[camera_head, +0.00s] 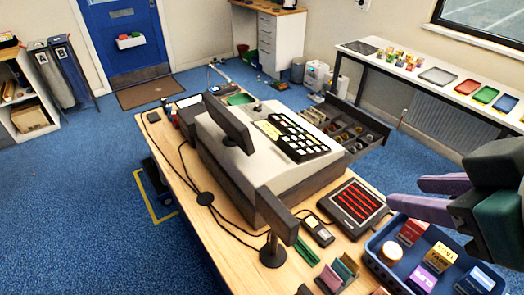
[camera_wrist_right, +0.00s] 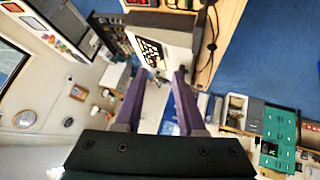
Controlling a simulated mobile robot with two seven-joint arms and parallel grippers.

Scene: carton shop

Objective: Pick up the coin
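The open cash drawer (camera_head: 372,133) sticks out from the right side of the cash register (camera_head: 250,150). Small items that may be coins and notes lie in its compartments, but they are too small to tell one coin apart. My right gripper (camera_head: 408,195) has purple fingers and is at the right of the head view, above the blue tray and apart from the drawer. Its two fingers also show spread, with nothing between them, in the right wrist view (camera_wrist_right: 157,88). My left gripper is not in view.
The wooden counter (camera_head: 185,185) carries the register, a customer display (camera_head: 277,215), a card terminal (camera_head: 318,231) and a black device with red stripes (camera_head: 357,203). A blue tray (camera_head: 378,265) with small boxes is below my right gripper. A white table (camera_head: 455,85) stands behind.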

